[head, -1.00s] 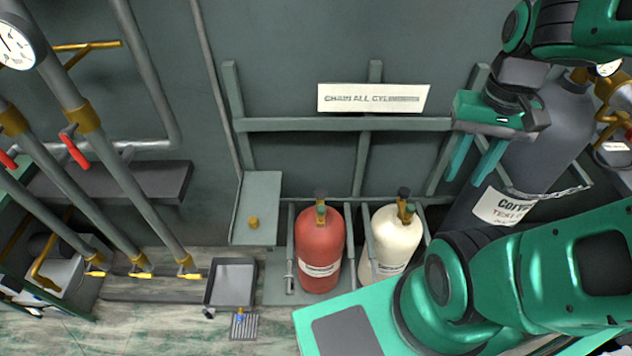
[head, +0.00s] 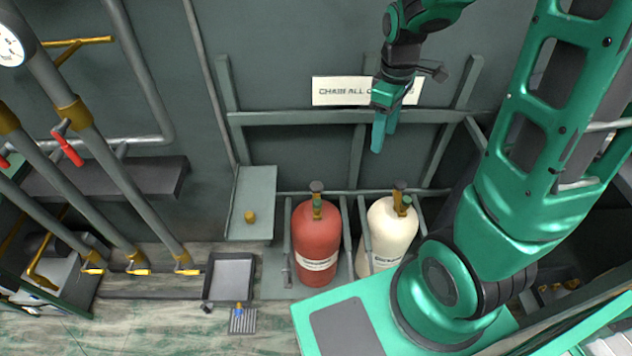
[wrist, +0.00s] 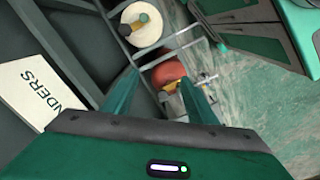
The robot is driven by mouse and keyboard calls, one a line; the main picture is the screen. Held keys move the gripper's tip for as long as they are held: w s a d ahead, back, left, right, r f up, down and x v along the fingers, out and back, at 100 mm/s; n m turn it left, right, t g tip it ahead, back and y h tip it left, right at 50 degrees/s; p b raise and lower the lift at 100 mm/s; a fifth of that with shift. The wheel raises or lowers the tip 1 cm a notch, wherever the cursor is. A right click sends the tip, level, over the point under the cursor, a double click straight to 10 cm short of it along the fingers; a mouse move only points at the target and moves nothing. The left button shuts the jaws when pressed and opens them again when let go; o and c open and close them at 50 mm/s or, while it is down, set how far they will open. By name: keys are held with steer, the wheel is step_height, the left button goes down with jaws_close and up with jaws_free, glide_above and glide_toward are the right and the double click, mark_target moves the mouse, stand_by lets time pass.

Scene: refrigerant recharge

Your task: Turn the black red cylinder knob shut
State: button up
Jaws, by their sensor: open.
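The red cylinder (head: 317,248) stands upright in the rack below the wall sign. Its black knob (head: 316,186) sits on top of a brass valve. In the wrist view the red cylinder (wrist: 166,71) shows between my fingers, partly hidden, with its brass valve (wrist: 169,87) toward the camera; the knob is hard to make out there. My gripper (head: 384,138) is open and empty, pointing down. It is above and to the right of the red cylinder's knob in the head view, well apart from it. The wrist view also shows the open fingers (wrist: 160,80).
A white cylinder (head: 388,238) with its own dark knob stands just right of the red one. Rack rails (head: 348,240) separate them. A wall shelf (head: 253,200) and a grey tray (head: 232,278) are to the left. The sign (head: 340,92) hangs behind my gripper.

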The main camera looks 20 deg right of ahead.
steer(key=w+a+f+n, duration=0.6)
steer(key=w+f+n, duration=0.1)
steer(key=w+f, duration=0.1)
steer(key=n, duration=0.6)
glide_toward(316, 185)
steer(key=shift+m, duration=0.3)
step_height(316, 185, down, 8)
steer(key=shift+d+f, duration=0.1)
steer(key=shift+c, duration=0.7)
steer(key=c, duration=0.9)
